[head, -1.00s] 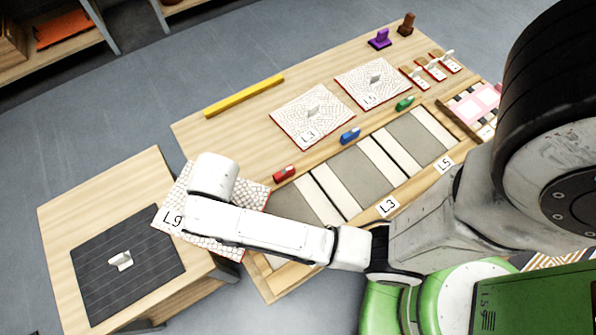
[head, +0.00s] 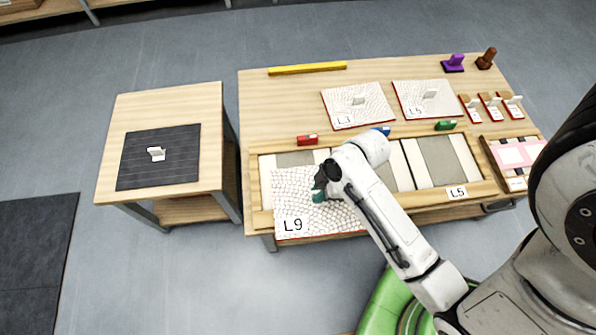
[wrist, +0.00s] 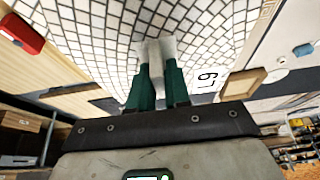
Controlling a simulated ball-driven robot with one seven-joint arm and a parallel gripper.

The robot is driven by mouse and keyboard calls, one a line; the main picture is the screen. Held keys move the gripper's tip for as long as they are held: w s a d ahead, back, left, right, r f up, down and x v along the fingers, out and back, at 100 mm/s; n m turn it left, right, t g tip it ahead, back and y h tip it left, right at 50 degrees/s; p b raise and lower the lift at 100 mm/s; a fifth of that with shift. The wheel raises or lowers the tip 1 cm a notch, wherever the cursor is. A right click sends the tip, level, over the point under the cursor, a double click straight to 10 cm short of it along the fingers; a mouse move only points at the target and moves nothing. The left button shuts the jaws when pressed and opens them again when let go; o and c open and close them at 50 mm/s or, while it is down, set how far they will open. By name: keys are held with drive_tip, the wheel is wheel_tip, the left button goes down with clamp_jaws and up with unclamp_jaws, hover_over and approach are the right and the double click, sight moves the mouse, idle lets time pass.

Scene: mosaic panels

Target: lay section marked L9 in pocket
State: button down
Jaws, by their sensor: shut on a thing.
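The mosaic section marked L9 (head: 293,205) is a white-tiled panel with a red edge. It hangs over the left end of the wooden tray (head: 262,219) and overlaps the tray's front edge. My gripper (head: 319,190) is shut on the section's pale handle, which shows between the green fingers (wrist: 160,85) in the wrist view with the tiled face (wrist: 95,35). A strip of the left pocket (head: 295,158) shows behind the section; the rest is hidden. I cannot tell the gap beneath the section.
Sections L3 (head: 358,104) and L5 (head: 427,98) lie at the back of the table. Red (head: 307,140), blue (head: 381,130) and green (head: 445,125) blocks stand along the tray's back edge. A side table (head: 211,110) with a dark panel (head: 180,165) stands left, across a gap.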

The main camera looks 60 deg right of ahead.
sight(305, 172)
drive_tip(key=shift+d, duration=0.25)
drive_tip(key=w+d+f, duration=0.1)
drive_tip(key=w, duration=0.1)
drive_tip(key=w+d+f, duration=0.1)
drive_tip(key=w+d, duration=0.1)
drive_tip(key=w+d+f, duration=0.1)
drive_tip(key=w, duration=0.1)
drive_tip(key=shift+w+d+f, duration=0.2)
drive_tip(key=shift+w+d, duration=0.05)
drive_tip(key=shift+w, duration=0.15)
drive_tip(key=w+f, duration=0.1)
drive_tip(key=w+d+f, duration=0.1)
drive_tip(key=f, duration=0.1)
drive_tip(key=w+d+f+b, duration=0.1)
drive_tip(key=shift+w+d+f, duration=0.15)
drive_tip(key=shift+w+f, duration=0.1)
drive_tip(key=shift+f, duration=0.1)
drive_tip(key=shift+w+d+f, duration=0.2)
drive_tip(key=shift+w+f, duration=0.1)
drive_tip(key=shift+f, duration=0.15)
drive_tip(key=shift+w+d+f, duration=0.2)
drive_tip(key=shift+w+f, duration=0.1)
drive_tip(key=shift+f, duration=0.15)
drive_tip(key=shift+f+b, duration=0.45)
drive_tip(key=shift+f, duration=1)
drive_tip(key=c, duration=1.1)
unclamp_jaws()
drive_tip(key=shift+s+f, duration=0.1)
